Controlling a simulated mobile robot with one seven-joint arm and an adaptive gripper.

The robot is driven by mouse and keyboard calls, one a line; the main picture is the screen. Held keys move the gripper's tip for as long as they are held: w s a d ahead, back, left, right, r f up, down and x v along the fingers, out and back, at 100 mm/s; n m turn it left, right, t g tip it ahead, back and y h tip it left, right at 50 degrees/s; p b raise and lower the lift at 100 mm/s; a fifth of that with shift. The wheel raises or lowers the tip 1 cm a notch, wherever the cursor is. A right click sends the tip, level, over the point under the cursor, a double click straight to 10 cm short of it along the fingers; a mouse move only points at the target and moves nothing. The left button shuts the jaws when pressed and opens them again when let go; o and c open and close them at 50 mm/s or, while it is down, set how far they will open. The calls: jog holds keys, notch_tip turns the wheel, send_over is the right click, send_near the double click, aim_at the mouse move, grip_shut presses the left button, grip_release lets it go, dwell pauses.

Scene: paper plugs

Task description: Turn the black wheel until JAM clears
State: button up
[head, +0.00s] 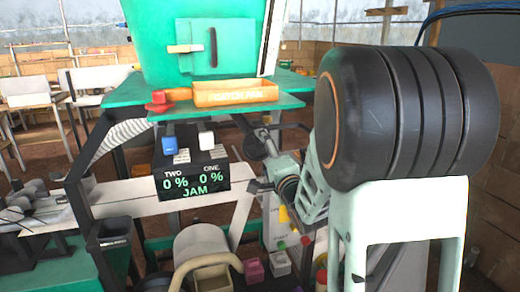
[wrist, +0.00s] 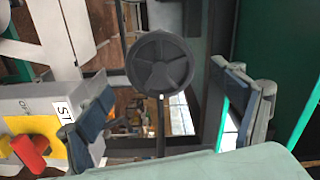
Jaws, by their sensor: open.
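The black wheel (wrist: 160,62) faces me in the wrist view, round and spoked, just above the gap between my fingers. In the head view a dark disc (head: 252,147), likely the same wheel, shows partly behind my arm. My gripper (wrist: 172,105) is open and empty, with one dark finger pad on each side below the wheel, apart from it. In the head view it is small and partly hidden by my own arm.
A grey box (wrist: 35,105) with a red knob (wrist: 30,150) on a yellow plate is close to my left finger. A green panel (wrist: 285,60) stands at right. In the head view, an orange tray (head: 235,94) and a blue switch (head: 169,145) sit above the display.

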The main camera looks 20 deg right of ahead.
jog(key=m, duration=0.6)
jog(key=m+p, duration=0.1)
jog(key=m, duration=0.3)
jog(key=shift+r+m, duration=0.1)
jog(key=shift+m, duration=0.3)
jog(key=m+p, duration=0.2)
jog(key=m, duration=0.3)
jog(key=m+p, duration=0.1)
jog(key=p, duration=0.1)
jog(key=shift+r+m+p, duration=0.2)
jog(key=shift+m+p, duration=0.15)
jog(key=shift+m, duration=0.05)
jog(key=shift+d+f+m, duration=0.1)
jog(key=shift+f+m, duration=0.1)
jog(key=shift+m, duration=0.1)
jog(key=shift+m+p, duration=0.4)
jog(key=shift+p, duration=0.65)
jog(key=shift+f+m, duration=0.25)
jog(key=shift+m, duration=0.35)
jog(key=shift+r, duration=0.15)
